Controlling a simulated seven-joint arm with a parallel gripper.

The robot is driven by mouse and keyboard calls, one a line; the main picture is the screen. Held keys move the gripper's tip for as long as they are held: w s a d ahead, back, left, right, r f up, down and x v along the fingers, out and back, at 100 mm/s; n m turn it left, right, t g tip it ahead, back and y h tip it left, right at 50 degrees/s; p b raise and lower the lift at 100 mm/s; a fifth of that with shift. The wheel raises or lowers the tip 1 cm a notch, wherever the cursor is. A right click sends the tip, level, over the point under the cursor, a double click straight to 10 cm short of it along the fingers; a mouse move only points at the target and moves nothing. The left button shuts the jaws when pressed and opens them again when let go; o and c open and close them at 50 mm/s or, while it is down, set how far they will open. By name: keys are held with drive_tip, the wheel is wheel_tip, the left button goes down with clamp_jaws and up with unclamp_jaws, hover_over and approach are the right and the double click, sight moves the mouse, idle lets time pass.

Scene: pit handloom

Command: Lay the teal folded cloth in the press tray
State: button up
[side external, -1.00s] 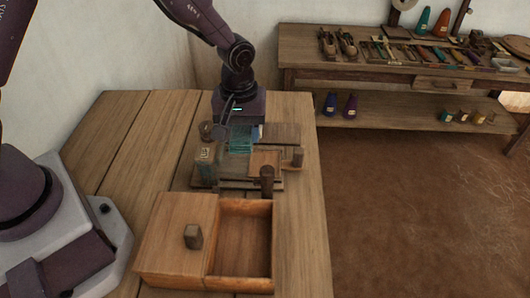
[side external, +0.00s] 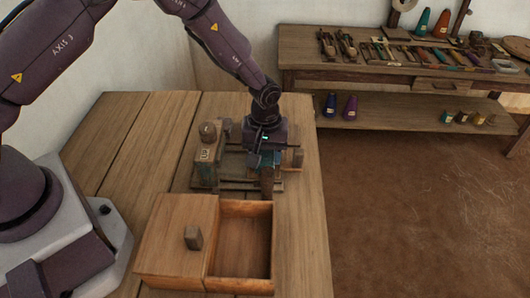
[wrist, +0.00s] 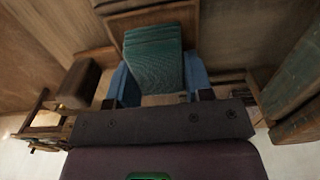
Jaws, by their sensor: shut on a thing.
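The teal folded cloth (wrist: 154,57) is a ribbed, layered bundle between the blue fingers of my gripper (wrist: 158,80) in the wrist view. My gripper is shut on it. In the side view my gripper (side external: 267,163) is low over the right part of the wooden press, and only a little teal (side external: 270,159) shows there. A framed wooden piece, seemingly the press tray (wrist: 150,13), shows behind and below the cloth in the wrist view. My gripper hides most of it in the side view. I cannot tell whether the cloth touches it.
A box (side external: 240,287) with an open right compartment and a knobbed lid (side external: 180,218) is in front. The left tabletop (side external: 130,165) is clear.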

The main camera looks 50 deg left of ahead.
drive_tip(key=shift+f, duration=0.1)
drive_tip(key=o, duration=0.8)
drive_tip(key=shift+o, duration=0.5)
drive_tip(key=shift+r, duration=0.45)
wheel_tip(320, 180, up, 12)
wheel_tip(320, 180, up, 14)
drive_tip(key=r+m+t, duration=0.1)
drive_tip(key=m+t, duration=0.1)
drive_tip(key=m, duration=0.2)
hover_over(264, 156)
drive_tip(key=s+a, duration=0.4)
drive_tip(key=s, duration=0.4)
drive_tip(key=s+a+r+m+t, duration=0.1)
drive_tip(key=s+a+r+m, duration=0.1)
drive_tip(key=s, duration=0.6)
drive_tip(key=s+a+r+m+t, duration=0.1)
drive_tip(key=s+r+m+t, duration=0.1)
drive_tip(key=s, duration=0.6)
drive_tip(key=shift+a+r+m+t, duration=0.3)
drive_tip(key=shift+a+r+m, duration=0.1)
drive_tip(key=shift+r+m, duration=0.15)
